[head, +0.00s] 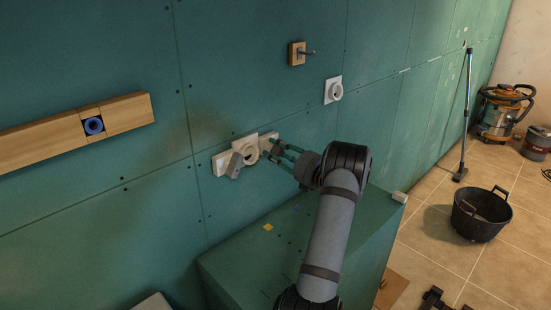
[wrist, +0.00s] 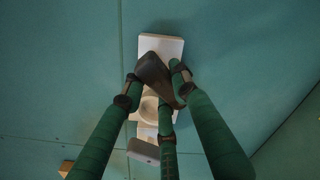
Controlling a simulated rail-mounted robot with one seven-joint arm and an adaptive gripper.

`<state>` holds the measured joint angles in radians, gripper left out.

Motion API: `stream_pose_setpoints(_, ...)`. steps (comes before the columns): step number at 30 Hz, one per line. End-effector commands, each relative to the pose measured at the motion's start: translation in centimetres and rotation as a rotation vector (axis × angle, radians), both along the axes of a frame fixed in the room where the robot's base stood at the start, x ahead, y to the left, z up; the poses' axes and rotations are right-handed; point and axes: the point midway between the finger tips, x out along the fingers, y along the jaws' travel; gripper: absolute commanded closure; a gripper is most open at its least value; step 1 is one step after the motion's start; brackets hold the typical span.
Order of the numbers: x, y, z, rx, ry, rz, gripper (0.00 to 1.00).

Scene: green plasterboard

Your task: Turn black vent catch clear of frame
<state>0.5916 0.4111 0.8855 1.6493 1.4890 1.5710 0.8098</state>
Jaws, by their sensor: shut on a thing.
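A white, plate-like vent frame (head: 222,163) is fixed to the green wall and also shows in the wrist view (wrist: 172,46). A round white part (wrist: 148,103) sits at its middle. The black vent catch (wrist: 153,70) lies over the frame beside the round part, tilted across it. My three-fingered gripper (wrist: 160,92) is shut on the catch, with fingers on both sides of it. In the head view my gripper (head: 275,151) is at the right end of the frame and the catch is hard to make out there.
A grey block (head: 235,166) sits at the frame's left part. A white socket-like fitting (head: 334,90) and a wooden hook block (head: 297,54) are on the wall above right. A wooden rail (head: 40,141) is at left. A green box-like ledge (head: 235,262) juts out below.

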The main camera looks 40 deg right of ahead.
Motion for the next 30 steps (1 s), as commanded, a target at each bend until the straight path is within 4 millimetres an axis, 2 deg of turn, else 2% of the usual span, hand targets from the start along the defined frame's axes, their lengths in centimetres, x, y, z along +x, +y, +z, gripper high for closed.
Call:
stream_pose_setpoints(1,-0.04,0.00,-0.70,-0.033,0.001,0.000,0.98)
stream_pose_setpoints(12,-0.03,-0.07,-0.57,-0.183,-0.017,0.001,0.98)
stream_pose_setpoints(28,-0.05,-0.11,-0.41,-0.208,-0.019,0.001,0.98)
stream_pose_setpoints(29,-0.05,-0.11,-0.41,-0.207,-0.019,0.001,0.72)
stream_pose_setpoints(30,-0.05,-0.11,-0.41,-0.207,-0.019,0.001,0.69)
